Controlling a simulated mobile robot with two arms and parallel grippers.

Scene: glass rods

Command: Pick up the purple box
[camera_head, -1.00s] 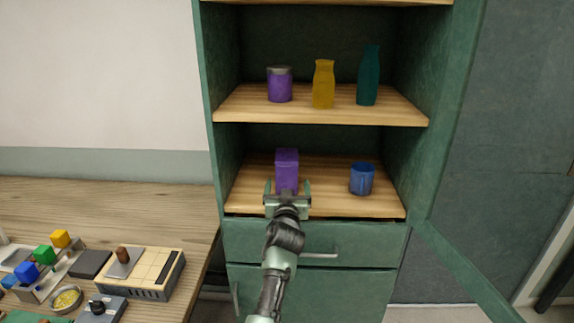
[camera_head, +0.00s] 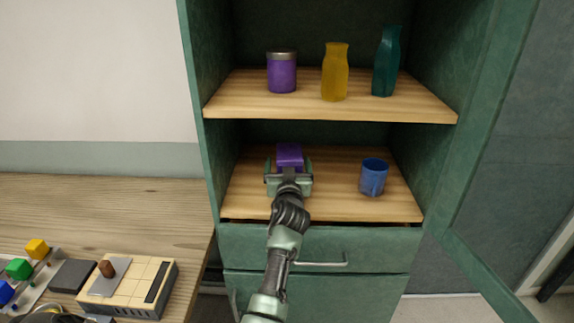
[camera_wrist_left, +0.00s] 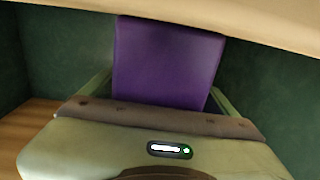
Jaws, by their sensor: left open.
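The purple box (camera_head: 289,157) stands on the lower wooden shelf of the green cabinet. My left gripper (camera_head: 289,168) reaches in from the front and hides the lower part of the box. Its jaws are open, one finger on each side of the box. In the left wrist view the purple box (camera_wrist_left: 166,62) fills the space between the two fingers, with the gripper body hiding its lower part. I cannot tell whether the fingers touch it. My right gripper is not in view.
A blue cup (camera_head: 373,177) stands on the same shelf, right of the gripper. The upper shelf (camera_head: 300,112) above holds a purple jar (camera_head: 282,72), a yellow bottle (camera_head: 335,72) and a teal bottle (camera_head: 386,62). The cabinet's door (camera_head: 490,150) stands open at right.

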